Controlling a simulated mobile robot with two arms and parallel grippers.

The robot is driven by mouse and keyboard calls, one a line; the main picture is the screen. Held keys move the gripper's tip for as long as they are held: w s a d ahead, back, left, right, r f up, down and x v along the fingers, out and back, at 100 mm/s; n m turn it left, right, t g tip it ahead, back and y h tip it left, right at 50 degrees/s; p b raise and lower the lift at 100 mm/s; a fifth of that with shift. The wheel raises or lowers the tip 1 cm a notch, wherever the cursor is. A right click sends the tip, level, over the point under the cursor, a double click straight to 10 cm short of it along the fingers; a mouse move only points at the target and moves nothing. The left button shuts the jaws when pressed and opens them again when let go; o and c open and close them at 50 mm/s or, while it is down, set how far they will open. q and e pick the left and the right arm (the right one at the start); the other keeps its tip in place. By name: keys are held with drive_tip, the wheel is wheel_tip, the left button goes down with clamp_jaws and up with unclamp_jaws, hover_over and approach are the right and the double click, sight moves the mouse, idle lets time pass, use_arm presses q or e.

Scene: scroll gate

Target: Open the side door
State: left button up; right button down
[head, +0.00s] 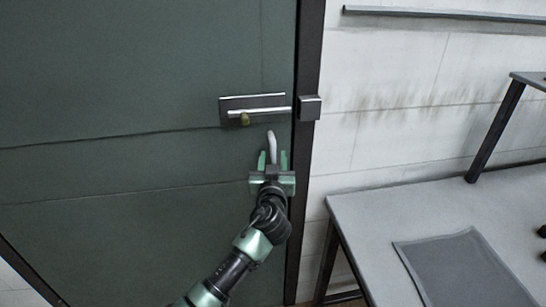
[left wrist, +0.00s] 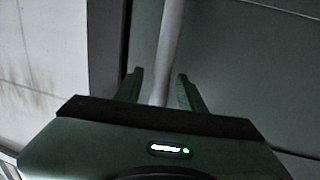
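The dark green door (head: 120,110) fills the left of the head view and looks closed against its dark frame (head: 308,60). A metal lever latch (head: 265,111) lies level on a dark plate near the door's right edge, with a catch block (head: 310,107) on the frame. Below it is a pale curved pull handle (head: 271,142). My left gripper (head: 271,160) is open at its lower part. In the left wrist view, the pale handle (left wrist: 168,45) passes between the spread fingers (left wrist: 160,88), with small gaps seen on both sides. My right gripper is not seen.
A grey table (head: 370,220) with a dark mat (head: 465,272) stands at the lower right. A dark-legged stand (head: 495,130) rises at the far right. A rail (head: 440,14) runs along the pale wall. Dark shapes at the right edge are unclear.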

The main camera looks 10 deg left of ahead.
use_arm(q)
drive_tip(key=shift+w, duration=0.1)
clamp_jaws()
idle(1.4)
